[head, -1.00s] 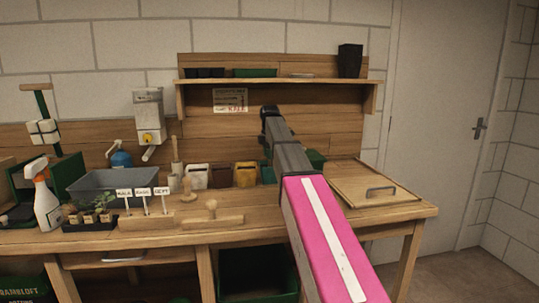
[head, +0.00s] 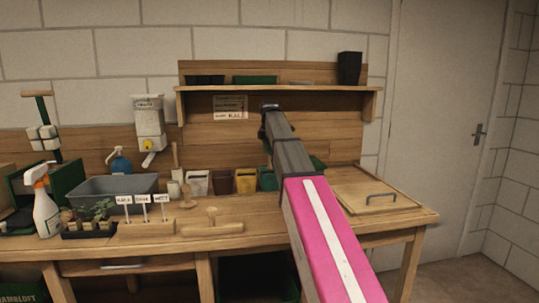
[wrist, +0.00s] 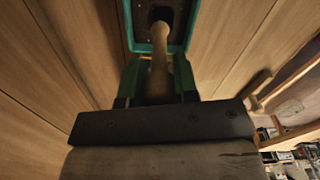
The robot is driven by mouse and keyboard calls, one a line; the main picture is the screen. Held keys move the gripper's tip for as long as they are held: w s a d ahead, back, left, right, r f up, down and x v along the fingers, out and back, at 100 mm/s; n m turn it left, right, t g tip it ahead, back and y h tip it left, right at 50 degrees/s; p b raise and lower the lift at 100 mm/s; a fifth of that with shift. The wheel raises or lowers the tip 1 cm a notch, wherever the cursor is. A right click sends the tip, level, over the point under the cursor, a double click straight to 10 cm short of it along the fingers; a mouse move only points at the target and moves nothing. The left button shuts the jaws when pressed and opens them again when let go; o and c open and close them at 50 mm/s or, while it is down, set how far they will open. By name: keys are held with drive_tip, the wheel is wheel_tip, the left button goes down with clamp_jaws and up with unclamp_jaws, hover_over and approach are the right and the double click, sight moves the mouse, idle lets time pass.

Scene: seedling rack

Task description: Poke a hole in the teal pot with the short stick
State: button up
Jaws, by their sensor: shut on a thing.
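In the wrist view my gripper (wrist: 158,84) is shut on a pale wooden stick (wrist: 160,62). The stick points away from me into the teal pot (wrist: 135,46), whose rim frames dark soil. The stick's far end is over or in the soil beside a dark patch; I cannot tell how deep it reaches. In the head view the teal pot (head: 267,180) stands on the bench, partly behind my arm. My gripper's fingers and the stick are hidden there.
A yellow pot (head: 245,181), a brown pot and a white pot stand in a row left of the teal pot. A wooden tool (head: 212,222) is on the bench front. A wooden board with a handle (head: 385,200) lies at right. A shelf (head: 290,88) hangs above.

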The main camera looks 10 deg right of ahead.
drive_tip(key=shift+r, duration=3.35)
